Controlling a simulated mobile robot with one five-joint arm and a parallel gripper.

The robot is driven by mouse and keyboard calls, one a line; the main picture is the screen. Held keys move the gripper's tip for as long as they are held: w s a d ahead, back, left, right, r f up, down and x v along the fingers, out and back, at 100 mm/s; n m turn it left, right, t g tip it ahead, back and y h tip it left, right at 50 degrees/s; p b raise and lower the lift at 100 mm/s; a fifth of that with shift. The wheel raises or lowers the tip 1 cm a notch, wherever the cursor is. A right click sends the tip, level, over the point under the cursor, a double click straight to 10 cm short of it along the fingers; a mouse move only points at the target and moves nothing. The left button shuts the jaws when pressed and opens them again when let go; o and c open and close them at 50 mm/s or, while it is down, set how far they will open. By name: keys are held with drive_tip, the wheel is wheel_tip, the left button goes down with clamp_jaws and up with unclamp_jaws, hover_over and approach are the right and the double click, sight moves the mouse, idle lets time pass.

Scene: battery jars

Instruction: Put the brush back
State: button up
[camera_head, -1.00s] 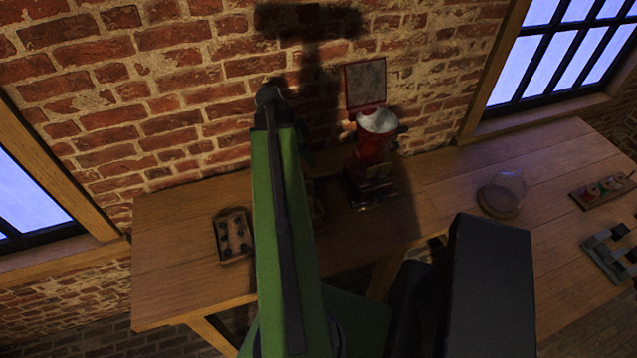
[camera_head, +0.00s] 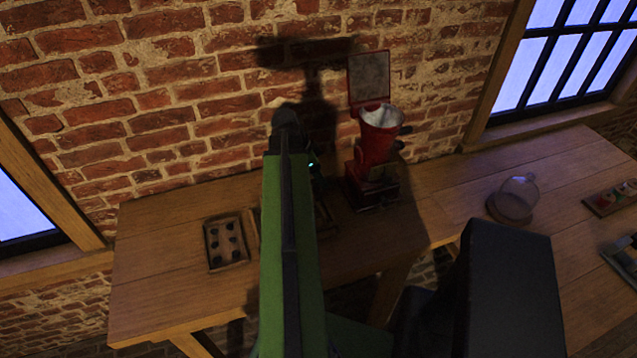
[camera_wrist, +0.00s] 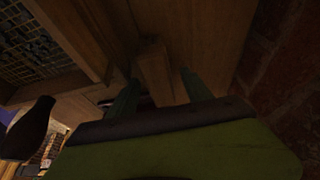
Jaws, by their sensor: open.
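I cannot make out the brush for certain in either view. My gripper (camera_wrist: 160,78) shows in the wrist view as two dark green fingers, spread apart. A wooden piece (camera_wrist: 155,70) shows between the fingers, and I cannot tell whether it is the brush or part of the bench, or how near it is. In the head view my green arm stands in front of the bench and hides the gripper and the spot behind it.
A wooden tray with several dark round hollows or pieces (camera_head: 210,262) lies on the bench (camera_head: 150,290) left of my arm. A red grinder (camera_head: 375,150) stands right of it. A glass dome (camera_head: 516,196) stands farther right. A brick wall (camera_head: 170,100) rises behind.

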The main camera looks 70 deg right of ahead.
drive_tip(key=shift+f, duration=0.2)
drive_tip(key=shift+c, duration=0.5)
clamp_jaws()
